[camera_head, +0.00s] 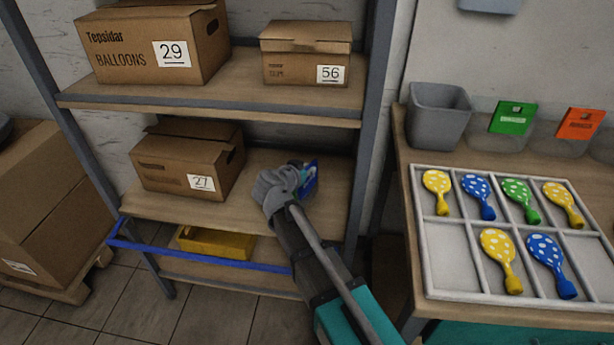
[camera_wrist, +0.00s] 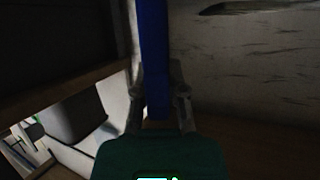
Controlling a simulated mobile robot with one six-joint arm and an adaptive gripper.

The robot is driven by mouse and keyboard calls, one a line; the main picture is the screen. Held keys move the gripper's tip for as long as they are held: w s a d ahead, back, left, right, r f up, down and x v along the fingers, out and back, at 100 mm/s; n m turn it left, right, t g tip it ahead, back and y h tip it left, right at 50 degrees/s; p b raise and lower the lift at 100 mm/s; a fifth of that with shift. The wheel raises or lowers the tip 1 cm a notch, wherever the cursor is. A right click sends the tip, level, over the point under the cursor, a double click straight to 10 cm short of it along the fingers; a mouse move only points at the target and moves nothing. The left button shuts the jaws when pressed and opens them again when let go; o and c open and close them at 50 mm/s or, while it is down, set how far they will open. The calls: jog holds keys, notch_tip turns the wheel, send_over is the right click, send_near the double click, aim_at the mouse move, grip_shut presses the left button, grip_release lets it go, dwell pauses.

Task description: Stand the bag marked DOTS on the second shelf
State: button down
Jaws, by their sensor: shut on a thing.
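My gripper (camera_head: 290,187) reaches into the middle level (camera_head: 225,208) of the shelf rack, right of the box marked 27. It is shut on a blue bag (camera_head: 311,179), which shows partly behind the gripper in the head view. In the wrist view, the bag (camera_wrist: 155,55) is a blue strip seen edge-on between the two fingers (camera_wrist: 159,108). Its marking cannot be read in either view. The bag is over or on the shelf board; whether its bottom touches the board is hidden.
The box marked 27 (camera_head: 180,165) stands left on the same level. Boxes marked 29 (camera_head: 135,55) and 56 (camera_head: 300,65) stand above. A yellow tray (camera_head: 215,243) lies below.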

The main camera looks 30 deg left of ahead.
jog(key=shift+f, duration=0.35)
jog(key=shift+f+b, duration=0.15)
jog(key=shift+b, duration=0.15)
jog(key=c, duration=0.7)
grip_release()
jog(key=shift+r, duration=0.25)
jog(key=d+p+v, duration=0.1)
jog(key=p+v, duration=0.4)
jog(key=v, duration=0.6)
jog(key=shift+s+a, duration=0.45)
jog(key=shift+a, duration=0.05)
